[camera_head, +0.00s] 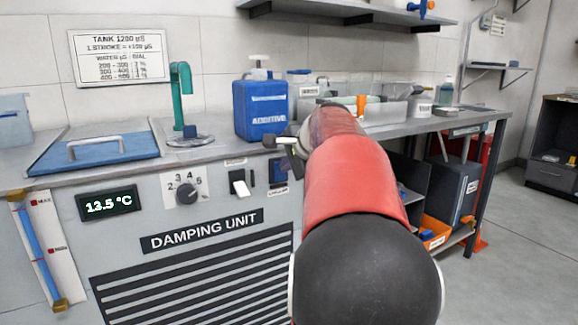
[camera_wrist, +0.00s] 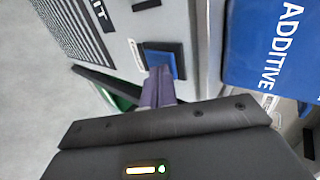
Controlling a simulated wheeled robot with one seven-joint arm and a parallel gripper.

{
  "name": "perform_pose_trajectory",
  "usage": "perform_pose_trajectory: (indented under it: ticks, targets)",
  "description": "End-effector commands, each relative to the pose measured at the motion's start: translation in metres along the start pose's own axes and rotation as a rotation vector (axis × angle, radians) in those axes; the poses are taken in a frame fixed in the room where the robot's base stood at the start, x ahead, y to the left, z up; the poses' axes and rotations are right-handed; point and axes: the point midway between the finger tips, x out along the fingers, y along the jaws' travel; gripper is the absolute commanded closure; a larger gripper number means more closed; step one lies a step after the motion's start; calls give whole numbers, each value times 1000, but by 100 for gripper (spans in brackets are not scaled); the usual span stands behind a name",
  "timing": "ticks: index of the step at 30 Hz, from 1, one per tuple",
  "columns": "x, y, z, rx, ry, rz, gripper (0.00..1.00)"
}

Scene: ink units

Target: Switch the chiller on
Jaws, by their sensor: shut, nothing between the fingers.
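A blue rocker switch in a dark frame (camera_head: 277,172) is on the front panel of the damping unit, with a small label below it that is hard to read but looks like "CHILLER". It also shows in the wrist view (camera_wrist: 164,63), just beyond my fingertips. My gripper (camera_head: 272,142) is shut and empty, near the counter edge above the switch in the head view. In the wrist view its closed fingers (camera_wrist: 158,74) overlap the lower part of the switch; I cannot tell whether they touch it. Which way the rocker is tilted is unclear.
A blue ADDITIVE canister (camera_head: 260,108) stands on the counter just above. My red arm hides part of the counter and panel.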

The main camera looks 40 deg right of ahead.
Motion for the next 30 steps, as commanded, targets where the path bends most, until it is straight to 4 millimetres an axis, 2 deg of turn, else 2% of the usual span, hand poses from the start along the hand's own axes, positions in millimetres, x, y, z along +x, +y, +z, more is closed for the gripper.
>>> perform_pose_trajectory:
  ticks: [13,15,20,30]
  targets:
    - [0,-14,0,0,-2,69,100]
    - [4,-7,0,1,-1,66,100]
    - [4,-7,0,1,-1,66,100]
    - [-5,-18,0,1,-1,65,100]
